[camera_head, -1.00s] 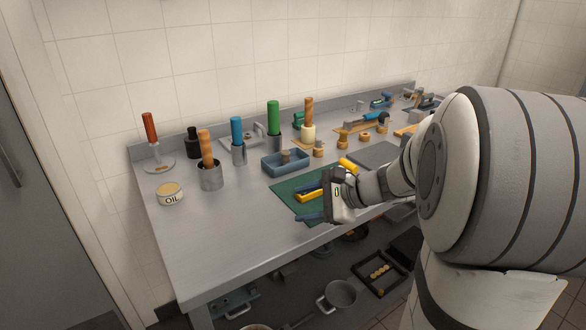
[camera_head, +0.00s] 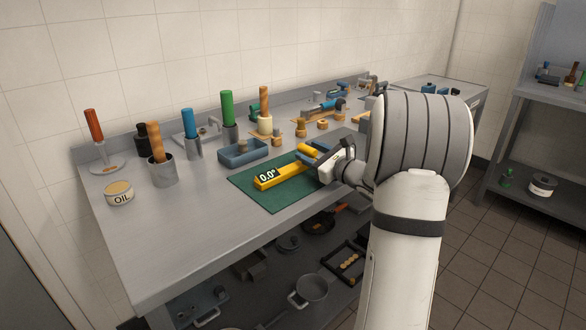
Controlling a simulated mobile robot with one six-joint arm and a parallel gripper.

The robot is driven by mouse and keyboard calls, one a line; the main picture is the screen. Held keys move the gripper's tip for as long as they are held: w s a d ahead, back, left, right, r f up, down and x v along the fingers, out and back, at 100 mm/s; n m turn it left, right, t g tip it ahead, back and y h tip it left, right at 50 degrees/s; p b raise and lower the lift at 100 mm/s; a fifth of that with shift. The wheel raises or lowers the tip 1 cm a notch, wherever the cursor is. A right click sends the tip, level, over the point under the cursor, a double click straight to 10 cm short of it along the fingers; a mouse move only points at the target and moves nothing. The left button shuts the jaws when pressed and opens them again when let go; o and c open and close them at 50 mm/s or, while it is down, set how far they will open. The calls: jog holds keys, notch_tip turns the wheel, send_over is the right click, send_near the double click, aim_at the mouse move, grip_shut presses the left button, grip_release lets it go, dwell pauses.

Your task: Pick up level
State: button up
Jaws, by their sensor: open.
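The level is a yellow bar (camera_head: 282,175) with a "0.0°" display at its left end. It lies on the green mat (camera_head: 262,194) on the steel table. My gripper (camera_head: 316,166) is at the right end of the level, with its dark fingers apart. Part of the level's right end is hidden or crowded by the fingers, and I cannot tell whether they touch it.
A blue tray (camera_head: 243,152) stands just behind the mat. Behind it are handled tools in cups, and an oil tin (camera_head: 119,193) is at the left. A yellow-handled tool (camera_head: 308,150) lies near my gripper. The table's front left is clear.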

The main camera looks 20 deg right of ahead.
jog(key=shift+x, duration=0.85)
jog(key=shift+c, duration=0.2)
grip_shut()
